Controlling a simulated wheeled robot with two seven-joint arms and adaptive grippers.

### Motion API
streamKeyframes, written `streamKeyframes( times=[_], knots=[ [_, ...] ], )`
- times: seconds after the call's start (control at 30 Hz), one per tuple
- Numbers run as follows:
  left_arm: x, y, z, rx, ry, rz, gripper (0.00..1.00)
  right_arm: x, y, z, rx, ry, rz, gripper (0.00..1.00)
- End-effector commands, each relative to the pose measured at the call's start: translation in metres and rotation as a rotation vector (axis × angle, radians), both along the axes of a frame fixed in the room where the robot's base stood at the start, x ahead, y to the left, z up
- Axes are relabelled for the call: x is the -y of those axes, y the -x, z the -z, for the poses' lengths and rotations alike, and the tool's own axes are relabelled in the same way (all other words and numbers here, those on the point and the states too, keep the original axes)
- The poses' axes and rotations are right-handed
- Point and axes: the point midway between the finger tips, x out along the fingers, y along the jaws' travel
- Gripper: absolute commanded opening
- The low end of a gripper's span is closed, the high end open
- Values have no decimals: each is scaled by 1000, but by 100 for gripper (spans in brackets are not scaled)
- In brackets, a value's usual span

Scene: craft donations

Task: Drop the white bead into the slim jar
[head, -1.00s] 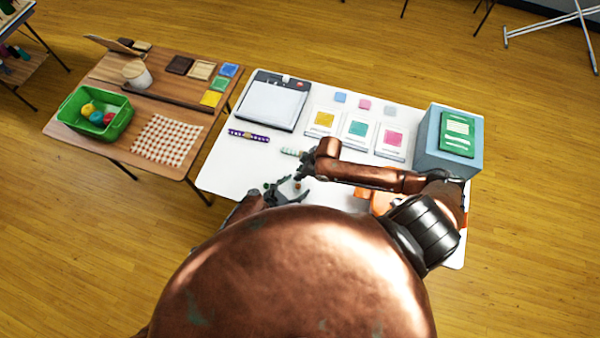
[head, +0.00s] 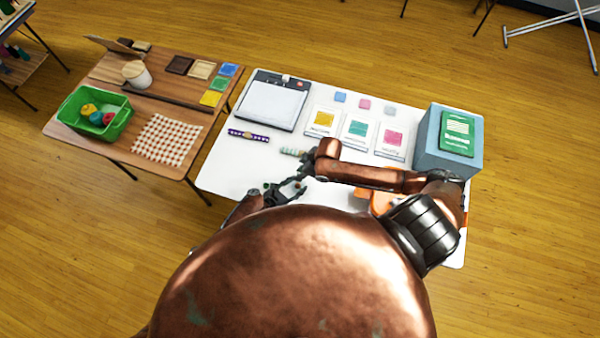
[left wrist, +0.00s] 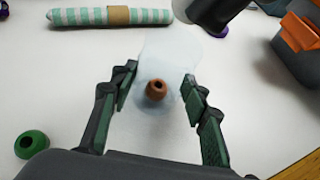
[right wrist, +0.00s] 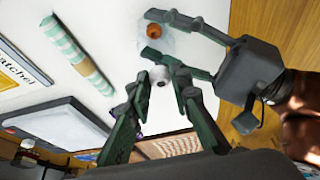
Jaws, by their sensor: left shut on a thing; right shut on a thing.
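The slim jar (left wrist: 158,55) is clear and stands between the fingers of my left gripper (left wrist: 160,92), which is shut on it. A brown-orange bead (left wrist: 156,90) shows inside it; the right wrist view also shows that bead (right wrist: 152,31). My right gripper (right wrist: 160,88) is shut on the white bead (right wrist: 160,75). In the head view my arms largely hide the jar and the white bead.
A green bead (left wrist: 31,144) lies on the white table left of my left gripper. A striped roll (left wrist: 110,17) lies behind the jar. An orange object (head: 380,200) lies on the right. A blue box (head: 430,150) stands at the back right.

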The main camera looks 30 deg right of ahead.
Motion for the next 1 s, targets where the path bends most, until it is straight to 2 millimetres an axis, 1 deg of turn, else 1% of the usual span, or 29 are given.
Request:
streamKeyframes(
  times=[0.37,0.8,1.0],
  knots=[
    [0,0,0,0,0,0,29,0,0,1,0,0,0,11],
    [0,0,0,0,0,0,29,0,0,12,1,-1,1,11],
    [0,0,0,0,0,0,29,0,0,13,1,-1,0,11]
  ],
)
